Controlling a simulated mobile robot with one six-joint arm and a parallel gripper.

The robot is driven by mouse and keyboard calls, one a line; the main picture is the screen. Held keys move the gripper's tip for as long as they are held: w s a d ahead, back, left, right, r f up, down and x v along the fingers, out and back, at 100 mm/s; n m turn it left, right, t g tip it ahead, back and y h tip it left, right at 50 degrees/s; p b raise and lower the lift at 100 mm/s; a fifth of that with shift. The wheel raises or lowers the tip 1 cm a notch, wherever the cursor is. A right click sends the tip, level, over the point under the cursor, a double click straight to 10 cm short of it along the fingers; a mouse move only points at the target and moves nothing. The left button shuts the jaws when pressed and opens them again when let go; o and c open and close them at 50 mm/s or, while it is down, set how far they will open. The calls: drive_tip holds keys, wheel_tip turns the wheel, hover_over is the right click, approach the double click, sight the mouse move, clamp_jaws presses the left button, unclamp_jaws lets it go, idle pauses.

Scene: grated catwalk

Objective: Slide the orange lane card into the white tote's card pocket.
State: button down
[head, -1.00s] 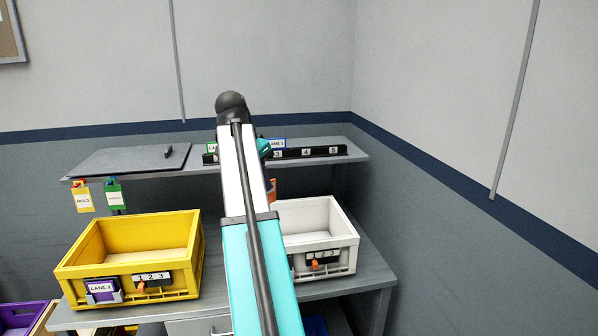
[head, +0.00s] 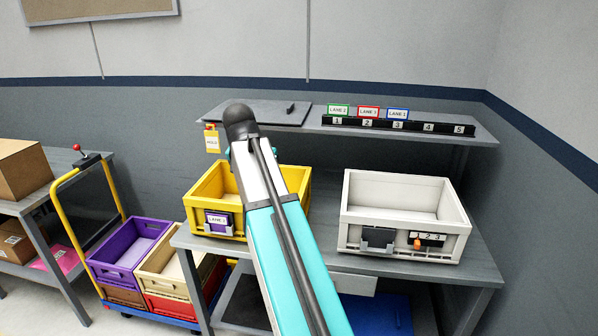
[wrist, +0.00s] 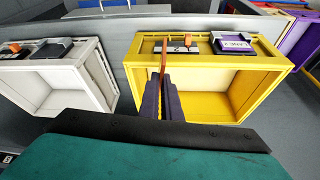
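My gripper (wrist: 163,100) shows in the wrist view with its dark fingers close together on a thin orange strip, which looks like the orange lane card (wrist: 163,56) seen nearly edge-on. The card overlaps the yellow tote's near end in that view; I cannot tell whether they touch. In the head view my arm hides gripper and card. The white tote (head: 455,222) stands on the bench at right; its grey card pocket (head: 378,238) at front left looks empty. The tote also shows at left in the wrist view (wrist: 85,97), its pocket (wrist: 52,51) on the edge.
A yellow tote (head: 197,192) with a purple lane card (head: 218,219) stands left of the white tote. Above, a shelf rack (head: 445,128) holds green, red and blue cards. A cart with stacked crates (head: 118,255) is at left. Bench surface shows between the totes.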

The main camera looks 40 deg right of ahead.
drive_tip(key=w+a+f+n+y, duration=0.1)
drive_tip(key=a+f+n, duration=0.1)
drive_tip(key=a, duration=0.6)
drive_tip(key=w+a+f+n+t+y, duration=0.1)
drive_tip(key=a+f+n, duration=0.2)
drive_tip(key=a+n, duration=0.2)
drive_tip(key=w+a+f+n+t+y, duration=0.1)
drive_tip(key=a+n, duration=0.3)
drive_tip(key=a, duration=0.7)
drive_tip(key=shift+f+y, duration=0.3)
drive_tip(key=shift+f, duration=0.45)
drive_tip(key=shift+w, duration=0.1)
